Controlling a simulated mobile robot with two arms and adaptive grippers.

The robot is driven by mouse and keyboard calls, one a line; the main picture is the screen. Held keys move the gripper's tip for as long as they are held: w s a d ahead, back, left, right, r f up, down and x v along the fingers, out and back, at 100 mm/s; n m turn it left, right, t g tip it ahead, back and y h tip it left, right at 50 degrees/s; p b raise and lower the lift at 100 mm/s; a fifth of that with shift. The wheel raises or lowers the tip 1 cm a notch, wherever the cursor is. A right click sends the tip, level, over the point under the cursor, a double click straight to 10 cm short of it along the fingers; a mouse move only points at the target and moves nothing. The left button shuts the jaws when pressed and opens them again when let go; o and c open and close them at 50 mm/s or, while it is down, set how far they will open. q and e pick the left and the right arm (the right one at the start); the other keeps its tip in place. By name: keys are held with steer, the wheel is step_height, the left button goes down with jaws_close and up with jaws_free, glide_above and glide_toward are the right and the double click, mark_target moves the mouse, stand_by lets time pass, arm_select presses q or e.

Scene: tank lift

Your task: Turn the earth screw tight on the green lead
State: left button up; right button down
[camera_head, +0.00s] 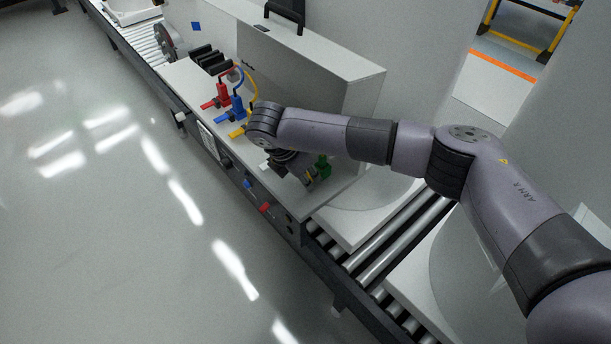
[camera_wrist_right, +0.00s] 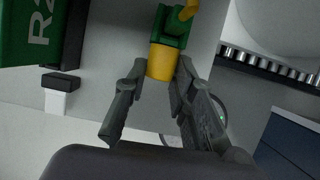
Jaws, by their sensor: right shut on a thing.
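My right gripper (camera_head: 308,180) is low over the front right end of the light bench top. In the right wrist view my right gripper (camera_wrist_right: 162,74) has its two fingers on either side of a yellow knob (camera_wrist_right: 160,60), shut on it. The knob, which looks like the earth screw, sits on a green and yellow fitting (camera_wrist_right: 170,27). In the head view a green fitting (camera_head: 324,167) shows just right of the gripper. I cannot make out the green lead as a separate cable. My left gripper is not in view.
Red (camera_head: 222,94), blue (camera_head: 237,107) and yellow fittings with leads stand further along the bench. A large grey cabinet (camera_head: 310,70) stands behind. Rollers (camera_head: 400,235) run to the right. A green lettered panel (camera_wrist_right: 32,32) is at the wrist view's upper left. The floor at left is clear.

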steer(key=shift+t, duration=0.3)
steer(key=c, duration=1.3)
jaws_free()
steer(key=shift+c, duration=0.2)
steer(key=shift+r, duration=0.1)
steer(key=v, duration=1.2)
steer(key=shift+d, duration=0.25)
